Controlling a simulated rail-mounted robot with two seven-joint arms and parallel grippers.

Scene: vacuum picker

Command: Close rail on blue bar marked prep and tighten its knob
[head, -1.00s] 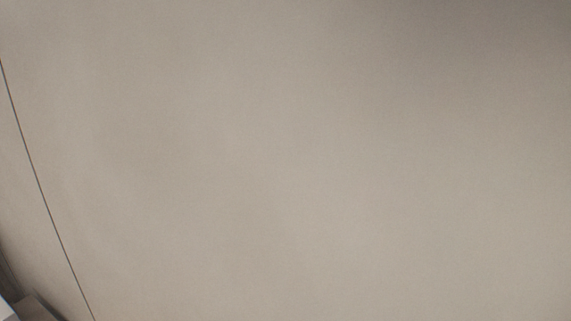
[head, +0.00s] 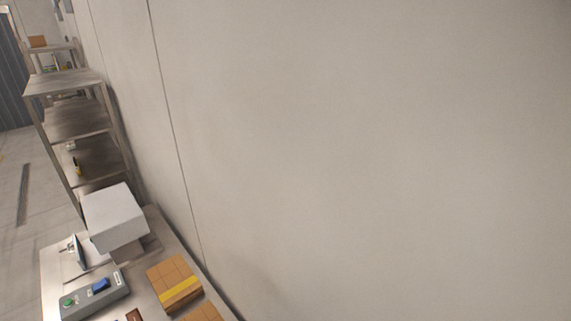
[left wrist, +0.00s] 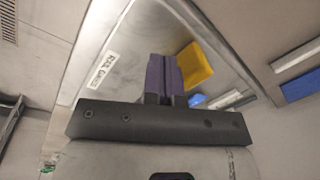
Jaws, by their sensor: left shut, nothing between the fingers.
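My left gripper (left wrist: 164,62) shows in the left wrist view with its two dark fingers together and nothing between them. Past the fingers is a pale panel or table surface with a white label (left wrist: 102,69), whose text I cannot read surely. A blue bar (left wrist: 302,84) lies at the right edge below a white strip (left wrist: 296,57). I cannot tell whether it is the bar marked prep. No rail or knob can be made out clearly. Neither gripper shows in the head view.
In the head view a metal bench (head: 53,264) holds a control box (head: 93,294), a white boxy unit (head: 114,213) and a yellow-banded carton stack (head: 173,279). Metal shelves (head: 62,84) stand behind. A plain wall (head: 380,150) fills the right. A yellow block (left wrist: 195,65) shows in the wrist view.

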